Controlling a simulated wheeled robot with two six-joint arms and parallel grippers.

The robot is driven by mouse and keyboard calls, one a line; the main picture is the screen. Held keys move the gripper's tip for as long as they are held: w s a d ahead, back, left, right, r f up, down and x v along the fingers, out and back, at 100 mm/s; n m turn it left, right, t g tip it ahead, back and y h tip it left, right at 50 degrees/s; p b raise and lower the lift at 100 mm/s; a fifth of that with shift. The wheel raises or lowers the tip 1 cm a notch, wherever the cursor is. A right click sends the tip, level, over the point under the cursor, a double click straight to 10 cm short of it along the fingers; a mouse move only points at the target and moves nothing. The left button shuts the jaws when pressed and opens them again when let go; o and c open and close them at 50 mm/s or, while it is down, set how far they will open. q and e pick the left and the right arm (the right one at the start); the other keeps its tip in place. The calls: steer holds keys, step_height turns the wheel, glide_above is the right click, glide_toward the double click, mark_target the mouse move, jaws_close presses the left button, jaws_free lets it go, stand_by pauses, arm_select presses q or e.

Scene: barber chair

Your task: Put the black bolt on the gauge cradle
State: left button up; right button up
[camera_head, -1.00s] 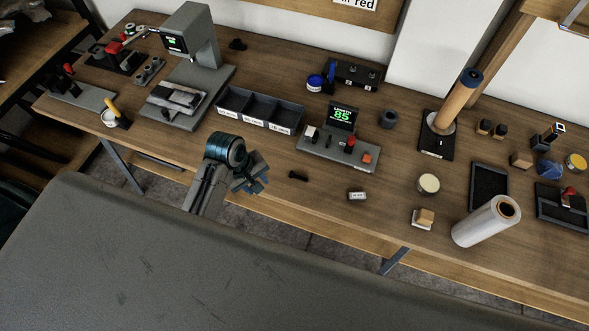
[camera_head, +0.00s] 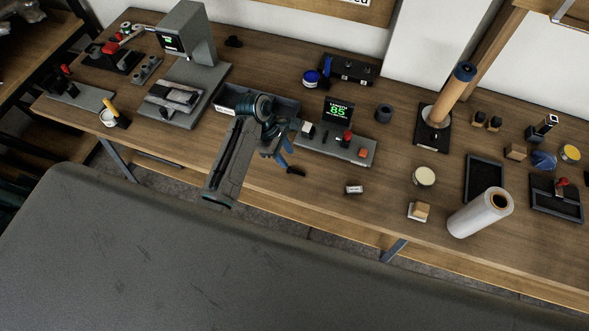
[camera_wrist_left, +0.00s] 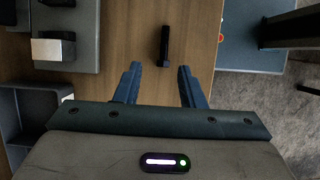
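The black bolt (camera_head: 296,171) lies on the wooden table in front of the gauge. In the left wrist view the bolt (camera_wrist_left: 164,45) lies beyond and between the fingertips, roughly lengthwise. My left gripper (camera_head: 287,159) is open and empty, just above and beside the bolt; its two blue fingers (camera_wrist_left: 158,82) stand apart. The grey gauge (camera_head: 362,152) with a green "85" display is right of the gripper. I take its base as the cradle; its left end is partly hidden by my gripper. My right gripper is not in view.
A divided dark bin (camera_head: 228,98) stands behind my left arm, partly hidden. A small white labelled block (camera_head: 354,188) lies right of the bolt. A grey cushioned surface (camera_head: 150,260) fills the foreground, beyond the table's front edge.

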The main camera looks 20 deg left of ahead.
mark_target(294, 171)
arm_select(q)
steer(key=x, duration=0.1)
steer(key=p+x, duration=0.1)
steer(key=x, duration=0.1)
steer(key=p+x, duration=0.1)
steer(key=shift+s+d+f, duration=0.2)
steer(key=shift+s+f, duration=0.1)
steer(key=shift+f, duration=0.05)
steer(key=shift+d+f, duration=0.15)
steer(key=shift+f, duration=0.45)
jaws_close()
